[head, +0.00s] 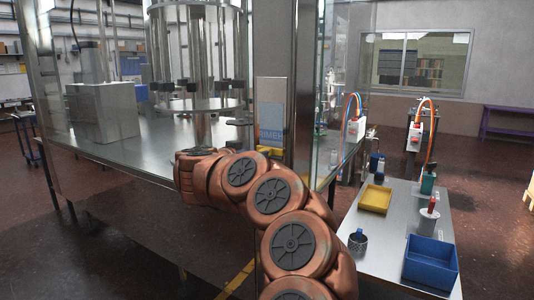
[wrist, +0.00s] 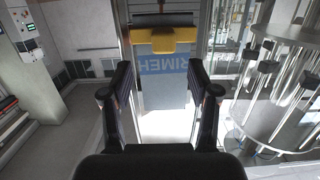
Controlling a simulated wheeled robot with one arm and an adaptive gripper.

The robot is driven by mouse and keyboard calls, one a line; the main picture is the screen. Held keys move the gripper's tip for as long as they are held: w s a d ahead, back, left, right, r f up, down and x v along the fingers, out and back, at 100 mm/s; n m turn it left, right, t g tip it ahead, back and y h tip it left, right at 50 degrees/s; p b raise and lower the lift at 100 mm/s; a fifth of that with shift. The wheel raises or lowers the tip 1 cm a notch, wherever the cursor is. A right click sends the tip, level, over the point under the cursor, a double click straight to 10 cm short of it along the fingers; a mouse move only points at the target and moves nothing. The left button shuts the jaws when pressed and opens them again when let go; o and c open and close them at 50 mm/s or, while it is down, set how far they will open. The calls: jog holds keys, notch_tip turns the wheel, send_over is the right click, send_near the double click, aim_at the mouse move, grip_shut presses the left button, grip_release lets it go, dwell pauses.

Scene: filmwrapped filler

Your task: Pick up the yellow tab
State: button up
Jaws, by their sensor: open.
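The yellow tab (wrist: 163,40) shows in the wrist view near the top middle, wide with a narrower middle part. It sits at the edge of a pale panel with a blue lettered label (wrist: 165,72), against a dark bar. My gripper (wrist: 159,66) is open and empty, its two fingers apart on either side of the panel in the picture, short of the tab. In the head view the yellow tab (head: 270,151) shows at the foot of the label on the post, partly behind my copper arm. My gripper is hidden there.
A glass-walled machine (head: 200,60) with a steel deck fills the left. A metal side table (head: 395,240) at right holds a yellow tray (head: 375,199), a blue bin (head: 431,262) and small containers. Open dark floor lies beyond it.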

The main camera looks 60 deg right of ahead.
aim_at(263, 150)
jog(key=shift+w+d+f+p, duration=0.1)
jog(key=shift+d+p, duration=0.2)
jog(key=shift+d, duration=0.9)
jog(key=shift+w+d+f+p, duration=0.15)
jog(key=shift+d+p, duration=0.15)
jog(key=shift+d, duration=0.95)
jog(key=shift+w+d+f+p, duration=0.1)
jog(key=shift+d+p, duration=0.2)
jog(key=shift+d, duration=0.9)
jog(key=c, duration=1.1)
